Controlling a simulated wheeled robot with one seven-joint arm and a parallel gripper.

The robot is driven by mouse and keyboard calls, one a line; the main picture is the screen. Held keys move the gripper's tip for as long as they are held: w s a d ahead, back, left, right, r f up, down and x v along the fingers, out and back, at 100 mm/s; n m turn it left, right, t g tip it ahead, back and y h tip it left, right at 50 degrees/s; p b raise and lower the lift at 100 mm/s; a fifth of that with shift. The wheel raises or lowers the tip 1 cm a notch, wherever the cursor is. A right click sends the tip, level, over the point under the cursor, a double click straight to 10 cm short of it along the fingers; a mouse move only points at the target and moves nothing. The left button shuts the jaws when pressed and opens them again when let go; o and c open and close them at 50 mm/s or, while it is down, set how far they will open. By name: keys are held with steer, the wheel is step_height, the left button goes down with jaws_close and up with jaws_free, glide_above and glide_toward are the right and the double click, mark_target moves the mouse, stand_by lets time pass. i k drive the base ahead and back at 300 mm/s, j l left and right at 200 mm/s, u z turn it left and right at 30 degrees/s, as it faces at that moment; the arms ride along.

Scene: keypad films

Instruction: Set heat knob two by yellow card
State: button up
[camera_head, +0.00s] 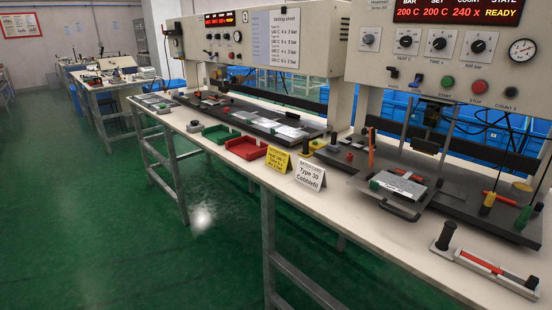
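The right-hand machine's panel (450,85) carries a row of black knobs on white dials. The knob labelled what looks like HEAT 2 (405,41) is at the left of this row, and its exact pointer setting is too small to read. The knob labelled TIME (438,43) and the air knob (478,46) are to its right. The red display (456,12) reads BAR 200 C, SET 200 C, COUNT 240 x, READY. A yellow card (277,159) stands on the bench's front edge; its print is too small to read surely. My gripper is not visible.
A white card (310,175) reading Type 30 stands beside the yellow one. A setting sheet (276,38) hangs on the left machine. Green and red buttons (478,87) sit below the knobs. A red tray (246,149) lies on the bench (345,190). Green floor (150,240) is clear in front.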

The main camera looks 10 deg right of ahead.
mark_target(406, 40)
steer(key=i+j+z, duration=0.1)
steer(key=i+j, duration=0.15)
steer(key=i+j+z, duration=0.1)
steer(key=i+j, duration=0.15)
steer(key=i+j+z, duration=0.15)
steer(key=j, duration=0.3)
steer(key=i+j+z, duration=0.1)
steer(key=i+j, duration=0.2)
steer(key=i+j+z, duration=0.1)
steer(key=i+j, duration=0.15)
steer(key=j, duration=0.15)
steer(key=i+j+z, duration=0.1)
steer(key=j, duration=0.3)
steer(key=i, duration=0.05)
